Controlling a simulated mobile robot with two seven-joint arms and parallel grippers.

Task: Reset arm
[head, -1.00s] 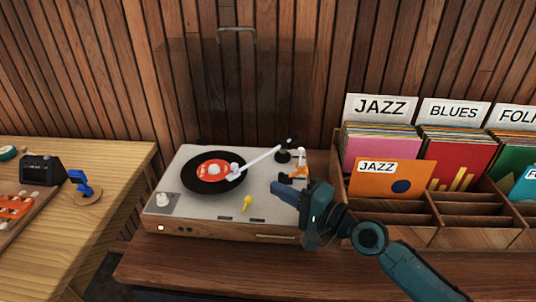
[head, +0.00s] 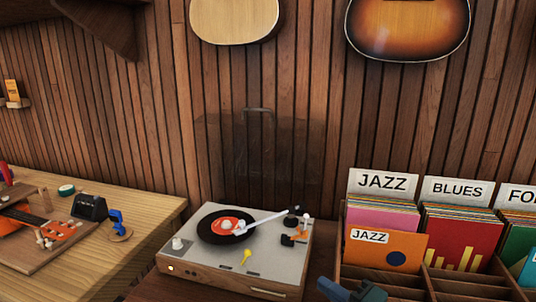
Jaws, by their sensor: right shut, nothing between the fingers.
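My right gripper (head: 335,289) shows at the bottom edge, right of the record player and in front of the record crate. Its fingers are shut and hold nothing. Most of my right arm is below the picture. My left gripper is out of view. The record player (head: 205,259) has a black record (head: 208,228) with a red label on it. Its white tonearm (head: 264,221) reaches across the record to near the label; I cannot tell whether it touches. A small orange part (head: 287,241) sits at the right side of the deck. A clear lid stands raised behind.
A wooden crate (head: 428,283) holds record sleeves under JAZZ (head: 383,182) and BLUES (head: 455,189) cards. A workbench (head: 150,212) with a blue clip-like item (head: 118,222) stands at left. Ukulele bodies (head: 408,28) hang on the wall above.

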